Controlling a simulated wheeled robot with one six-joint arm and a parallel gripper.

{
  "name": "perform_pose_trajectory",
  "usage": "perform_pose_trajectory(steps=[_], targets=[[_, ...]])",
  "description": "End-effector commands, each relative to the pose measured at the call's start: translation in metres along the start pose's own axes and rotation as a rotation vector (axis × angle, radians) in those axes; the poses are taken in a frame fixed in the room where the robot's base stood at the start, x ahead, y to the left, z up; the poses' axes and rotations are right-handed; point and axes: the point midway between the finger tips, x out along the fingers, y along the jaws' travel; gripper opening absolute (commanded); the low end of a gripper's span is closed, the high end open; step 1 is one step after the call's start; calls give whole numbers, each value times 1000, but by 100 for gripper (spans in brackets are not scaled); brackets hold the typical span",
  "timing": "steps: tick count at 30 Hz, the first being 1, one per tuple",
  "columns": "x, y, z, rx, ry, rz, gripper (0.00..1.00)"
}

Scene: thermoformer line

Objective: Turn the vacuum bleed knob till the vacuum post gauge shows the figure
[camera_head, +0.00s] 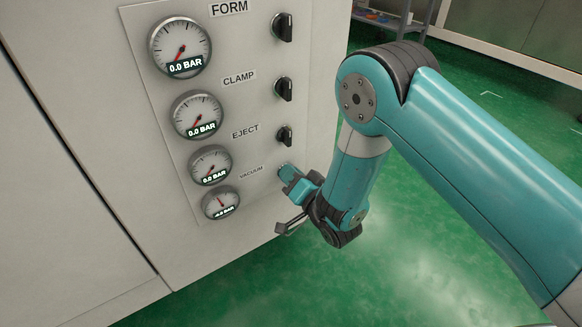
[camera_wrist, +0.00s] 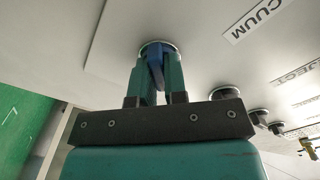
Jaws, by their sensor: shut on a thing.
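The vacuum bleed knob (camera_wrist: 156,62) is dark blue and sits on the panel by the VACUUM label. My gripper (camera_wrist: 157,75) is shut on it, one finger on each side, in the wrist view. In the head view my gripper (camera_head: 287,174) reaches the panel right of the VACUUM label and hides the knob. The vacuum post gauge (camera_head: 221,202) is the lowest dial on the panel. Its red needle points up and to the left. Its digital readout is too small to read surely.
Above are the FORM gauge (camera_head: 180,47), CLAMP gauge (camera_head: 198,115) and EJECT gauge (camera_head: 210,165), each reading 0.0 BAR. Black knobs for FORM (camera_head: 284,27), CLAMP (camera_head: 285,89) and EJECT (camera_head: 285,135) stick out above my gripper. Green floor (camera_head: 400,230) lies right of the cabinet.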

Motion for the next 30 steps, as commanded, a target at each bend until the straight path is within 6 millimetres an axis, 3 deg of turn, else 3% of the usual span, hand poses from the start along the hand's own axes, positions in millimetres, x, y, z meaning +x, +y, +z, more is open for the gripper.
perform_pose_trajectory(steps=[15, 30], targets=[[-2, 2, 1, 412, -4, 5, 0], [-2, 4, 2, 542, -3, 5, 0]])
